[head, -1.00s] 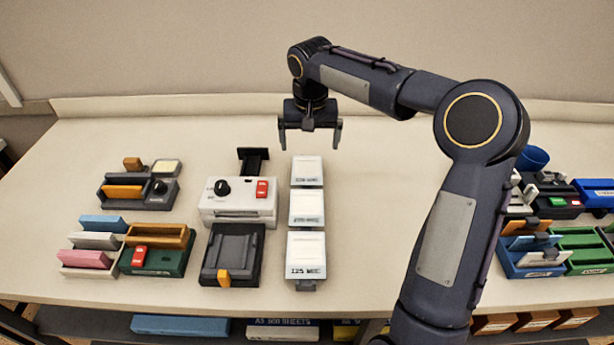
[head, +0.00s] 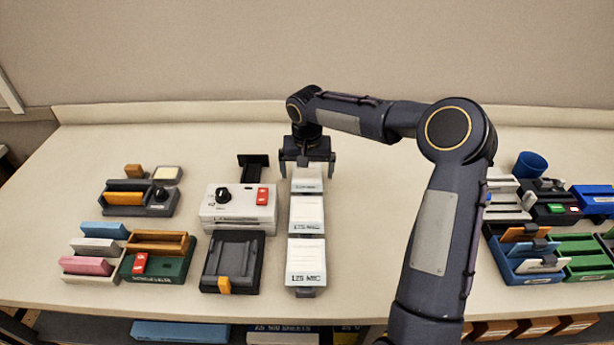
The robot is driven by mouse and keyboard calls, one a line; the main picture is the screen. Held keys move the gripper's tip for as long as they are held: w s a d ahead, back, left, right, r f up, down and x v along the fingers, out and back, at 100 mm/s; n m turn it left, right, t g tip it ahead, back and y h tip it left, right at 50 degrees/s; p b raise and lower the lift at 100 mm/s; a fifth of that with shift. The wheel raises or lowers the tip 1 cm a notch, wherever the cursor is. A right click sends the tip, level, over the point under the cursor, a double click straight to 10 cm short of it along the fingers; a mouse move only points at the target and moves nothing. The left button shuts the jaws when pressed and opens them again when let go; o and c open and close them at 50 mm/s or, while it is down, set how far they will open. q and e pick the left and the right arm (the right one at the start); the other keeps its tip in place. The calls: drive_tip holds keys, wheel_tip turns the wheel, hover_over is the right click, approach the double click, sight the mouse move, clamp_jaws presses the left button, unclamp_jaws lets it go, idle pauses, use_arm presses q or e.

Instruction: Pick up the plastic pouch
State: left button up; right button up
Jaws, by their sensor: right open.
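Three white boxes stand in a column on the table, right of the white machine. The front one (head: 306,262) has a label that seems to read "125 MIC". The middle box (head: 306,214) and the back box (head: 307,182) are like it. White pouches seem to lie in their tops, but I cannot make out single ones. My right gripper (head: 307,172) is open, pointing down at the back box, with one finger on each side of it. I cannot tell whether it touches anything. My left gripper is not in view.
A white machine (head: 238,212) with a black knob and red switch stands close on the left, with a dark grey tray (head: 231,262) before it. Coloured trays stand at far left and right. A blue cup (head: 531,164) is at back right. Table is clear behind.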

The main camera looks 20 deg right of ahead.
drive_tip(key=c, duration=1)
drive_tip(key=shift+c, duration=0.3)
drive_tip(key=shift+r, duration=0.15)
